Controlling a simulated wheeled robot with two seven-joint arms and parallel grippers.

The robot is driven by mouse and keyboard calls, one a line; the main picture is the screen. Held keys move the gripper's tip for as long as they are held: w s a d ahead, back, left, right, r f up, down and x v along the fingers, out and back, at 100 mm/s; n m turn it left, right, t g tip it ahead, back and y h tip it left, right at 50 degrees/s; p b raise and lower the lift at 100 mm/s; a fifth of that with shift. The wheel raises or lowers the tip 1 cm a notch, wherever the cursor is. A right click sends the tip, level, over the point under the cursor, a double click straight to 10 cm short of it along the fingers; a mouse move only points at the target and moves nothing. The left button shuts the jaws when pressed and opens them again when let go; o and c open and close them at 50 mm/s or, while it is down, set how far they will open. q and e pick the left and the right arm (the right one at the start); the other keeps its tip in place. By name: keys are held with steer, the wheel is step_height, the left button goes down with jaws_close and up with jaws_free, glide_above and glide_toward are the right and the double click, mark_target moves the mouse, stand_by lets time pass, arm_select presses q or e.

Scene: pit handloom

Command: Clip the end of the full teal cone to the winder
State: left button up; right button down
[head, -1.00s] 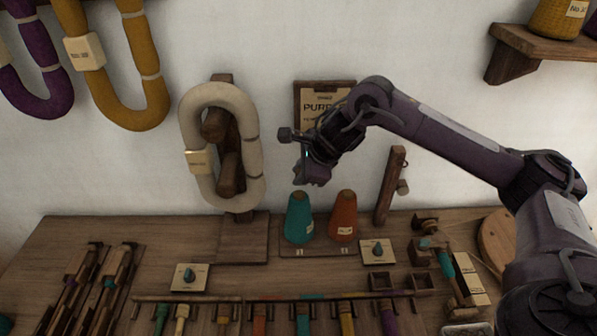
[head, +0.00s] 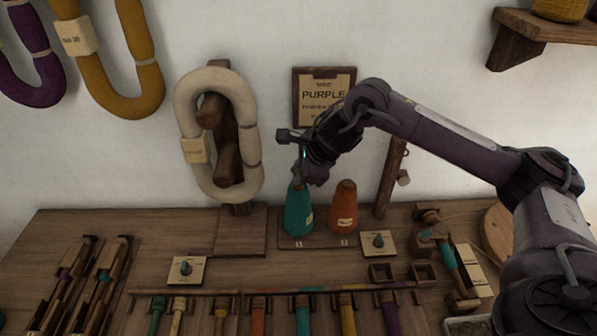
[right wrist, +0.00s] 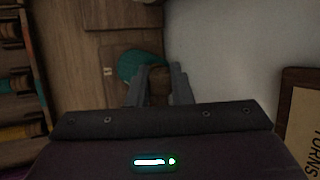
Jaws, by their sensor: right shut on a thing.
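The teal cone (head: 299,212) stands upright at the left on a small wooden base with a number mark, beside an orange cone. My right gripper (head: 300,180) is at the top of the teal cone. In the right wrist view its fingers (right wrist: 158,88) are on either side of the cone's brown tip, and the teal body (right wrist: 139,64) shows behind them. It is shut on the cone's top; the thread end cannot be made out. The winder (head: 447,262), with a teal-wound piece, is at the right of the table near a round wooden wheel (head: 497,235). My left gripper is not in view.
The orange cone (head: 343,208) stands close to the right of the teal cone. A leaning wooden post (head: 391,178) and a knob plate (head: 378,243) are further right. A cream hank (head: 187,110) hangs at left. A rack of coloured handles (head: 258,315) crosses the front.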

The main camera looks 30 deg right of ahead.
steer(key=shift+r+p, duration=1.8)
steer(key=shift+r, duration=0.75)
steer(key=shift+f, duration=0.1)
